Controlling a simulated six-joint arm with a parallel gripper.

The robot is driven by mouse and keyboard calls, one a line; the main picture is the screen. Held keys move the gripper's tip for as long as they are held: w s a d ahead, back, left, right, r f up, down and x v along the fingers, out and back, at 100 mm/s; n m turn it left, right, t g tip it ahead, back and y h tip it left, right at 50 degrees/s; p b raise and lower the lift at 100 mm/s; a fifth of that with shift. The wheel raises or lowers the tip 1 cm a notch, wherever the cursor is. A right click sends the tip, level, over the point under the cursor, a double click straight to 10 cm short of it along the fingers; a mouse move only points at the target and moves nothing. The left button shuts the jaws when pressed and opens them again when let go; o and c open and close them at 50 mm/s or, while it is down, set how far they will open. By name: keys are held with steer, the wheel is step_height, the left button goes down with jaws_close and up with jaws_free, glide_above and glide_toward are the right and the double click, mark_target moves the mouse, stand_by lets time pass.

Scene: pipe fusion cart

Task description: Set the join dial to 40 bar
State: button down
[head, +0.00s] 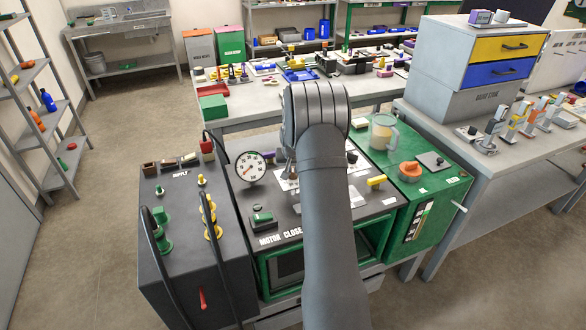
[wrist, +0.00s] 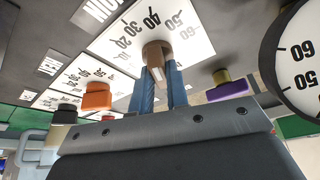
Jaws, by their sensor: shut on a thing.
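In the wrist view my gripper (wrist: 163,88) has its two blue-grey fingers around a brown knob (wrist: 156,52) and is shut on it. The knob stands in front of a white dial plate (wrist: 115,47) marked 20, 30, 40, 50 and 60. The 40 is just above the knob. A pale strip shows on the knob, but I cannot tell exactly which mark it points to. In the head view my forearm and wrist cover the knob and most of its plate, and my fingertips are hidden.
A round gauge (head: 250,168) stands left of my arm; it also shows in the wrist view (wrist: 300,65). Orange (wrist: 97,95), black (wrist: 66,113) and purple (wrist: 230,86) knobs are nearby. A green button (head: 262,217) and a yellow handle (head: 377,181) flank my arm.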

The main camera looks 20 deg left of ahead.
steer(key=shift+m+h, duration=0.3)
steer(key=shift+m, duration=0.5)
steer(key=shift+f, duration=0.1)
steer(key=c, duration=1.4)
jaws_free()
steer(key=v, duration=1.7)
steer(key=shift+s, duration=0.35)
